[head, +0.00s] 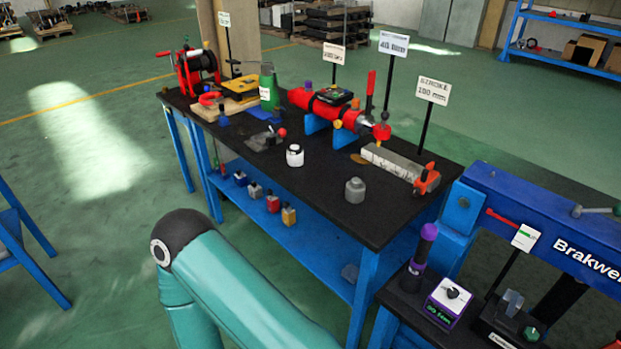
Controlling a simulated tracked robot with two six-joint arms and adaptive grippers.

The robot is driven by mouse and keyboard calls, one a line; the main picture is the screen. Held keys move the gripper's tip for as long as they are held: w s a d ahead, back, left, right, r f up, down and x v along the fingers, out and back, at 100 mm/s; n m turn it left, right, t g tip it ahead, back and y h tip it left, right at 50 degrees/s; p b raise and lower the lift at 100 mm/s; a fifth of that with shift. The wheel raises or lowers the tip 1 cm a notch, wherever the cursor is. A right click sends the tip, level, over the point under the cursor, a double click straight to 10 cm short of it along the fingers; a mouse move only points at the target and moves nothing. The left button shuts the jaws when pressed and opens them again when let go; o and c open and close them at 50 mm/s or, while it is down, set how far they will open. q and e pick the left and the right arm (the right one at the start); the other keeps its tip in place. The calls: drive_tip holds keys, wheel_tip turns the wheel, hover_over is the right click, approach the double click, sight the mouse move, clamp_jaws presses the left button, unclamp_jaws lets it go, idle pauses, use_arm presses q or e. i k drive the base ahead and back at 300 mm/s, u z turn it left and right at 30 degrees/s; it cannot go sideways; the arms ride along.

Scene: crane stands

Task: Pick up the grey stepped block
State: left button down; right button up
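A small grey piece (355,191), wider below and narrower on top, stands upright on the black top of the blue-legged bench (330,214), near its front edge. It looks like the grey stepped block. A similar white piece with a dark band (294,156) stands to its left. A long grey bar (393,162) lies behind it to the right. Neither gripper is in view. A teal arm of mine fills the lower left foreground, apart from the bench.
A red cylinder on blue supports (325,107), sign posts and a red clamp (427,179) crowd the bench's back and right. A blue Brakwell machine (530,225) stands at right. Small coloured blocks (273,202) sit on the lower shelf. Bench top around the grey piece is clear.

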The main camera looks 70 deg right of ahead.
sight(354, 193)
drive_tip(key=i, duration=1.25)
drive_tip(key=u, duration=1.15)
drive_tip(key=i, duration=0.2)
drive_tip(key=z, duration=4.25)
drive_tip(key=i, duration=1.4)
drive_tip(key=u, duration=0.25)
